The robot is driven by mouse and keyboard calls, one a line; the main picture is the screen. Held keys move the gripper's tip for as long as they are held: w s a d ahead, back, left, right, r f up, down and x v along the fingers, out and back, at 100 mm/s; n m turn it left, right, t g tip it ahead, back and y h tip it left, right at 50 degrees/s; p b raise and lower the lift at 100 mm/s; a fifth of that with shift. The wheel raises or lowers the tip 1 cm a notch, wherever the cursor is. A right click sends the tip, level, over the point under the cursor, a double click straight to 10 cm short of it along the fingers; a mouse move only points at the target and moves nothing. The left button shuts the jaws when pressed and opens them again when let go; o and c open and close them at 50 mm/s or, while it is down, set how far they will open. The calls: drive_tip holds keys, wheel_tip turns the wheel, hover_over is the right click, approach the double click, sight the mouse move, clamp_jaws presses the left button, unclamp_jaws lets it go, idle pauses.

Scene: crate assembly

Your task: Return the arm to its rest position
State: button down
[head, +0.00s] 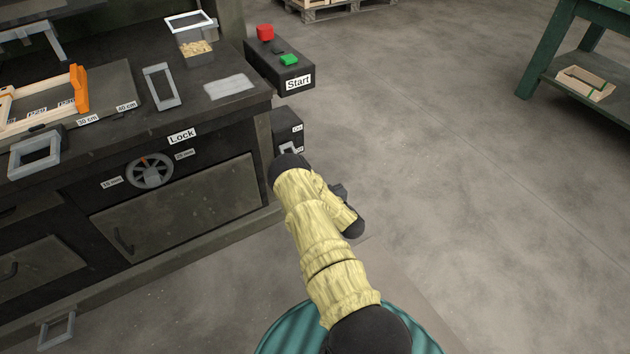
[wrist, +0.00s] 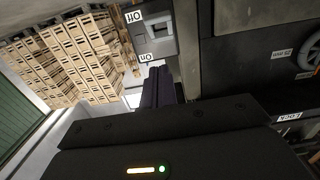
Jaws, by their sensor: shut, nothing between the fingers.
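My arm, in a pale yellow sleeve with black joints, rises from the bottom of the head view and bends beside the right end of the dark workbench (head: 262,96). My gripper (wrist: 157,84) shows in the wrist view as dark fingers standing together, shut and empty. In the head view the arm mostly hides it. In the wrist view, the fingers point towards the grey On/Off switch box (wrist: 150,32), which also stands at the bench's side in the head view (head: 288,128). I cannot tell the exact gap between them.
A box with a red button, a green button and a Start label (head: 282,72) sits at the bench corner. A handwheel (head: 150,171) is on the bench front. A green table (head: 543,62) stands far right. The floor (head: 470,190) between is clear.

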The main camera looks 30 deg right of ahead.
drive_tip(key=shift+w+r, duration=0.1)
drive_tip(key=w+r+m+g+h, duration=0.3)
drive_tip(key=w+r+h, duration=0.1)
drive_tip(key=r, duration=0.4)
drive_tip(key=s+a+r+m+g, duration=0.1)
drive_tip(key=s+a+r+g, duration=0.3)
drive_tip(key=r, duration=0.3)
drive_tip(key=s+a+r+n+g+y, duration=0.1)
drive_tip(key=s+a+r+g, duration=0.25)
drive_tip(key=s+a, duration=0.4)
drive_tip(key=s+a+r+n+g+y+p, duration=0.15)
drive_tip(key=s+a+r, duration=0.3)
drive_tip(key=s, duration=0.55)
drive_tip(key=s+a+r+n+g+y+b, duration=0.1)
drive_tip(key=s+a+r+g, duration=0.2)
drive_tip(key=s+a+r, duration=0.4)
drive_tip(key=w+p+v, duration=0.3)
drive_tip(key=p+v, duration=1.3)
drive_tip(key=p, duration=0.2)
drive_tip(key=w+d+r+p+v, duration=0.1)
drive_tip(key=w+p+v, duration=0.2)
drive_tip(key=p+v, duration=1.3)
drive_tip(key=shift+d+r+p, duration=0.2)
drive_tip(key=shift+r+p, duration=0.4)
drive_tip(key=shift+p, duration=0.6)
